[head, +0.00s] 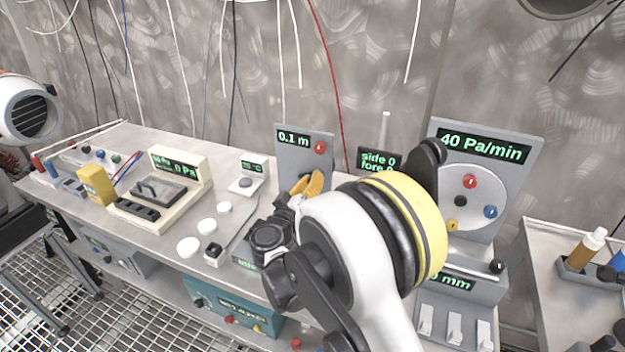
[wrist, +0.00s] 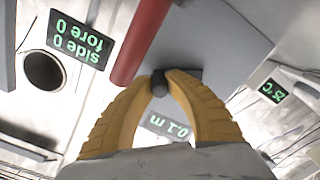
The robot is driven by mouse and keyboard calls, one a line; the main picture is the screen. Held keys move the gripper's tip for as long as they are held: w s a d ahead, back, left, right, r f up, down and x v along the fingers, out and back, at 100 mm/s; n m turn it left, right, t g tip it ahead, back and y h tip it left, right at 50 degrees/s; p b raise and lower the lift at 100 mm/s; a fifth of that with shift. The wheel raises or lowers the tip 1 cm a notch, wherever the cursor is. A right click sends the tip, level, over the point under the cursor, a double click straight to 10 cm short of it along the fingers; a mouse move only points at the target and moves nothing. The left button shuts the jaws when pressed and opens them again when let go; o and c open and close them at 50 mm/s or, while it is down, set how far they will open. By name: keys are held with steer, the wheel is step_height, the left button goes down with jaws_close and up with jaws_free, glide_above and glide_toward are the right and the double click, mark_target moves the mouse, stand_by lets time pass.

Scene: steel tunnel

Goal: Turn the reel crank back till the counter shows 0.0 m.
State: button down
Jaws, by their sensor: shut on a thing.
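The reel's grey panel (head: 290,160) stands at the back of the bench, and its green counter (head: 289,137) reads 0.1 m. In the wrist view the counter (wrist: 168,125) is upside down behind my fingers. A red cylinder (wrist: 138,45) rises just beside the left finger; a red knob (head: 319,147) also shows on the panel.
A "side 0 fore 0" display (head: 379,160) stands right of the reel. Further right is a tall 40 Pa/min panel (head: 500,160) with coloured knobs. A cream 0 Pa unit (head: 178,175), a yellow block (head: 96,184) and white discs (head: 188,247) lie to the left.

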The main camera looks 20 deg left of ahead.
mark_target(303, 160)
steer(key=n, duration=0.1)
steer(key=r+n, duration=0.1)
steer(key=shift+a+n, duration=0.4)
steer(key=n, duration=0.1)
steer(key=a+n, duration=0.1)
steer(key=shift+r+n, duration=0.3)
steer(key=shift+r, duration=0.1)
steer(key=n, duration=0.1)
steer(key=a+n, duration=0.1)
steer(key=n, duration=0.1)
steer(key=shift+w+a+r+p, duration=0.15)
steer(key=shift+a+r+p, duration=0.1)
steer(key=shift+r+p, duration=0.05)
steer(key=shift+a+n, duration=0.3)
steer(key=shift+n, duration=0.4)
steer(key=shift+a+n, duration=0.25)
steer(key=shift+n, duration=0.45)
steer(key=c, duration=1.3)
jaws_free()
